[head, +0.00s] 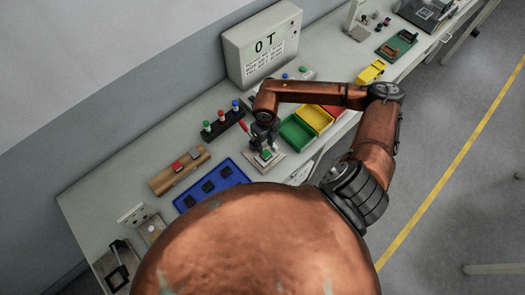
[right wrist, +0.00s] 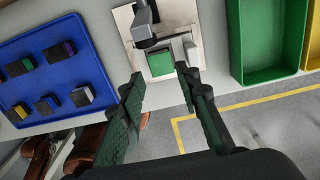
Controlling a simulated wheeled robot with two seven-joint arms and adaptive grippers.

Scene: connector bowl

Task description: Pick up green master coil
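A small green block (right wrist: 160,64), which may be the green master coil, sits in a pale metal fixture (right wrist: 127,23). In the head view the green block (head: 266,154) is on the fixture's plate, partly covered by dark parts. My right gripper (right wrist: 160,76) is open, its two fingers apart on either side of the block's near edge, with nothing between them that I can see held. I cannot tell whether it touches the block. In the head view the right gripper (head: 264,138) is above the fixture. My left gripper is not in view.
A blue tray (head: 240,178) with several dark blocks lies left of the fixture. A black stand (head: 215,133) with green, red and blue caps stands behind. A green bin (head: 297,133) and a yellow bin (head: 316,118) are close on the right. A grey box (head: 262,45) stands at the back.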

